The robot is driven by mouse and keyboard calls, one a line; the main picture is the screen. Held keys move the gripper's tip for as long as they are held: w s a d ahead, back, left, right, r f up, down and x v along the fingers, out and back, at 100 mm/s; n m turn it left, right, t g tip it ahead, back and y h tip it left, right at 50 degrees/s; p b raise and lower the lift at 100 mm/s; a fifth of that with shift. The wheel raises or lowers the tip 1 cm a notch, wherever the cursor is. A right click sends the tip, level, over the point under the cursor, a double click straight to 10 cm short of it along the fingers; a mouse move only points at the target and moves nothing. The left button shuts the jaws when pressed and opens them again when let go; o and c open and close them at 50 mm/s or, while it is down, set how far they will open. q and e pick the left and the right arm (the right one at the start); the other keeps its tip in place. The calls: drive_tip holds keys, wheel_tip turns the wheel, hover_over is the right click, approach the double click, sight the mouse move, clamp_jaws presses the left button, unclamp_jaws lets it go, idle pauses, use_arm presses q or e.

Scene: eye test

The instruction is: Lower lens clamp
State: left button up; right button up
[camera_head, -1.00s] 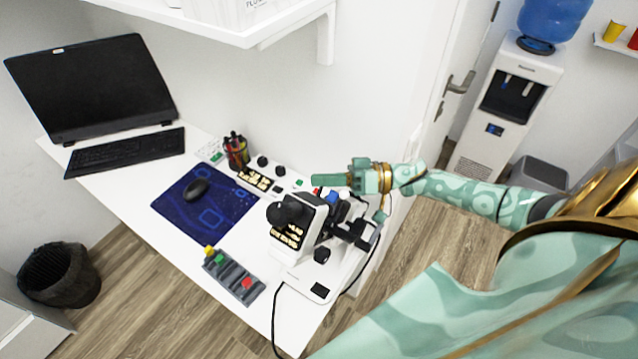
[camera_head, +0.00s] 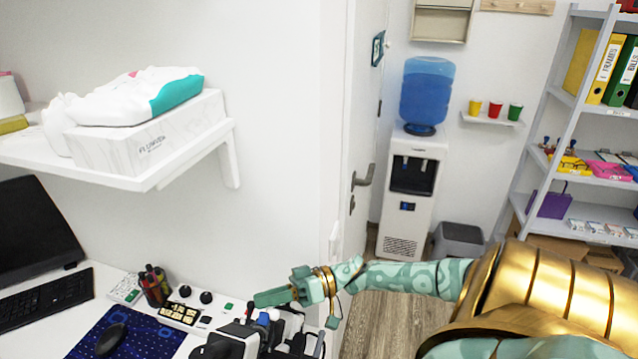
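A black-and-white desktop instrument (camera_head: 232,340) stands on the white desk at the bottom of the head view, cut off by the lower edge. Small blue and white parts show on its top, just below my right gripper. I cannot make out the lens clamp on it for certain. My teal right gripper (camera_head: 272,298) reaches in from the right, with its fingers pointing left above the instrument. It is seen side-on, so I cannot tell its opening or whether it touches anything. My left gripper is out of view.
A control panel (camera_head: 180,313), a pen cup (camera_head: 153,287) and a blue mouse pad (camera_head: 150,341) lie left of the instrument. A wall shelf (camera_head: 190,166) with a box overhangs the desk. A water cooler (camera_head: 411,190) and a shelf rack (camera_head: 548,150) stand behind.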

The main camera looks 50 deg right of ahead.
drive_tip(key=b+v, duration=0.1)
drive_tip(key=v, duration=1.2)
drive_tip(key=shift+d, duration=0.15)
